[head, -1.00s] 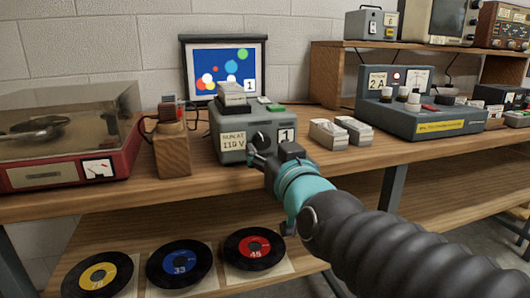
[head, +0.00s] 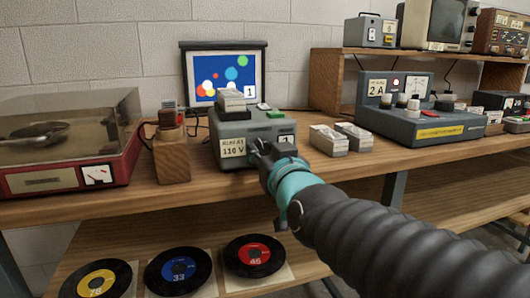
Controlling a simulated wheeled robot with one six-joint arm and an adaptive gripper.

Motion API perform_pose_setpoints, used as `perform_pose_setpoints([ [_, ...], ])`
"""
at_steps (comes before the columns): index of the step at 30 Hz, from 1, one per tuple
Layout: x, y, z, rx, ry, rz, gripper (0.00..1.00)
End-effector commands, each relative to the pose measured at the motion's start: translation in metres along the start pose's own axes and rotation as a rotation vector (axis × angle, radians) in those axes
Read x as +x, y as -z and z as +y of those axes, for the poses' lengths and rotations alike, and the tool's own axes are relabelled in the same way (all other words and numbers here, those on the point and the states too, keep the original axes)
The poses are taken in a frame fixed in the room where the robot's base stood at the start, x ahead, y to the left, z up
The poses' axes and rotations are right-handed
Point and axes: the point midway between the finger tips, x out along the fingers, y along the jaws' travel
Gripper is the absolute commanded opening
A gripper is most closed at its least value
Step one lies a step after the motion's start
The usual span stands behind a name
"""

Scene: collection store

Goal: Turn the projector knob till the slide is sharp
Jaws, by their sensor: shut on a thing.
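The grey slide projector (head: 231,126) stands on the bench with a white label on its front and a box of slides (head: 231,100) on top. Behind it, the small screen (head: 222,75) shows coloured discs on blue and a white "1" tag; the discs' edges look fairly crisp at this size. My gripper (head: 262,152) is at the projector's front, shut at the place of the knob. The knob itself is hidden behind my fingers. My gripper also covers part of the "1" label on the front.
A red record player (head: 65,180) stands at the left, with a wooden block (head: 172,156) beside the projector. Two slide boxes (head: 328,140) and a grey control unit (head: 420,122) stand to the right. Records (head: 178,270) lie on the lower shelf.

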Motion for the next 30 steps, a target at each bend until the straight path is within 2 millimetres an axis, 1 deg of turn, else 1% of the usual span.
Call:
perform_pose_setpoints([
  [2,0.0001,-0.0029,-0.0003,0.033,0.000,0.001,0.00],
  [5,0.0002,-0.0053,-0.0004,0.127,0.000,0.002,0.00],
  [10,0.0003,-0.0029,-0.0008,0.300,0.000,0.001,0.00],
  [13,0.0003,-0.0013,-0.0008,0.341,0.000,0.000,0.00],
  [20,0.0003,-0.0004,-0.0009,0.344,0.000,-0.002,0.00],
  [21,0.0003,-0.0004,-0.0009,0.344,0.000,-0.002,0.36],
  [24,0.0003,-0.0004,-0.0008,0.344,0.000,-0.001,0.59],
  [30,0.0002,-0.0002,-0.0004,0.343,-0.001,-0.001,0.59],
])
